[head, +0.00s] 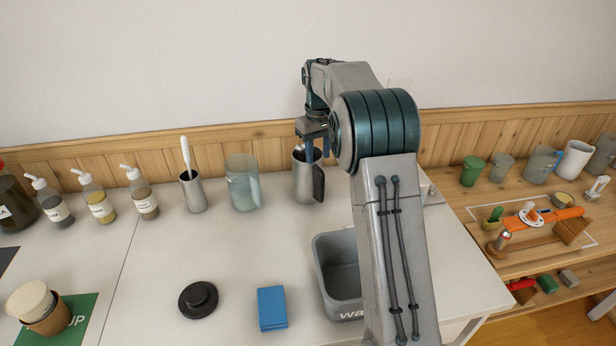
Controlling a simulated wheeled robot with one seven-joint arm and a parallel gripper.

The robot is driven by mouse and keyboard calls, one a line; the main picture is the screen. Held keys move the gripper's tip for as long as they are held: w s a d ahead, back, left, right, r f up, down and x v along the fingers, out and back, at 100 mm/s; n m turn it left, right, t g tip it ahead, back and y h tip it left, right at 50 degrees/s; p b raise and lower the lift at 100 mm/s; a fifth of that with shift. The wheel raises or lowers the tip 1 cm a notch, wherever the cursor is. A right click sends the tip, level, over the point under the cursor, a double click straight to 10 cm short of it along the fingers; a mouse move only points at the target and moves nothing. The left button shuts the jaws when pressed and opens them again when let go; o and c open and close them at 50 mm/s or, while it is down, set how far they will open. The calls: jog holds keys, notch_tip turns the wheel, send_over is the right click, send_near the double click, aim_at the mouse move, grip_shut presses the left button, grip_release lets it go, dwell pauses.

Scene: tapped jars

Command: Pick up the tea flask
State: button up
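A brushed steel vessel with a black side handle (307,183), which looks like the tea flask, stands upright at the back of the white table. Its top is open, with no lid on it. My gripper (314,151) points down at the vessel's rim, with its blue fingers at or just over the mouth. The fingertips are partly hidden, so I cannot tell whether they touch the vessel or how far apart they are. A round black lid with a knob (199,299) lies on the table at the front.
A clear jug (243,184) and a steel cup holding a white-handled tool (193,193) stand left of the vessel. Several pump bottles stand farther left. A wooden bench (485,205) is at right.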

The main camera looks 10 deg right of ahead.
jog(key=p, duration=0.2)
send_over(316, 195)
jog(key=f, duration=0.9)
jog(key=shift+w+f, duration=0.2)
jog(key=shift+f, duration=0.1)
jog(key=shift+d, duration=0.1)
grip_shut()
jog(key=shift+r, duration=0.15)
dwell(0.6)
